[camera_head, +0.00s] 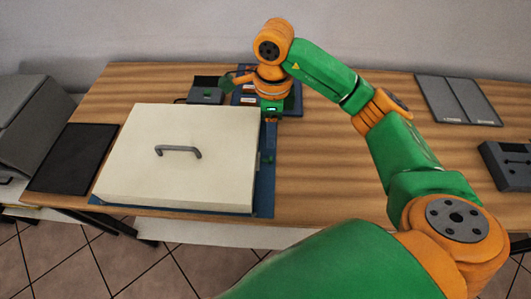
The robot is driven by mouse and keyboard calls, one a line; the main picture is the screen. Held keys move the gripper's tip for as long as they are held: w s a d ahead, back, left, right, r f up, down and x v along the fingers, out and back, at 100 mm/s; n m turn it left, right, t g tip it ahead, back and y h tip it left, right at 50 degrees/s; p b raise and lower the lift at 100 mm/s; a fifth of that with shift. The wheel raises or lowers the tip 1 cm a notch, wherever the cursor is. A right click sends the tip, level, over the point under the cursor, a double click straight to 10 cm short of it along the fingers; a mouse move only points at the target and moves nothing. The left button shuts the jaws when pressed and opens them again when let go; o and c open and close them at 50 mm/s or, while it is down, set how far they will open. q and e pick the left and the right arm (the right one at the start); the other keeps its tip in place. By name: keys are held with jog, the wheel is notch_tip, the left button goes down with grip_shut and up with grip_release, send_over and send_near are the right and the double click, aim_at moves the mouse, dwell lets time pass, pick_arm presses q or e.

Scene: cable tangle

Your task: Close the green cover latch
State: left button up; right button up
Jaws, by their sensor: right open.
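The large cream cover (180,150) with a grey handle (178,152) lies flat and looks shut on a blue base (265,190). A small dark green latch piece (267,158) shows at the cover's right edge; its exact position is too small to tell. My right gripper (269,117) is open, just beyond the cover's far right corner and farther back than the latch piece. Its fingertips are small and partly hidden by the wrist. My left gripper is out of view.
A dark panel (72,158) lies left of the cover. A small grey device (206,92) and a blue board (292,101) lie behind it. A grey double panel (458,100) and a dark box (507,165) are at the right. The wood table (320,180) is clear right of the cover.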

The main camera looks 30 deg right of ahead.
aim_at(271, 158)
jog(key=f+b, duration=0.2)
jog(key=f, duration=0.1)
jog(key=shift+s+f, duration=0.2)
jog(key=shift+f, duration=0.25)
notch_tip(271, 158, down, 5)
jog(key=shift+f+p, duration=0.2)
jog(key=shift+p, duration=0.15)
jog(key=shift+w+f, duration=0.1)
jog(key=shift+f, duration=0.5)
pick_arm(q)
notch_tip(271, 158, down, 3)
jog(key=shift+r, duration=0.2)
pick_arm(e)
grip_shut()
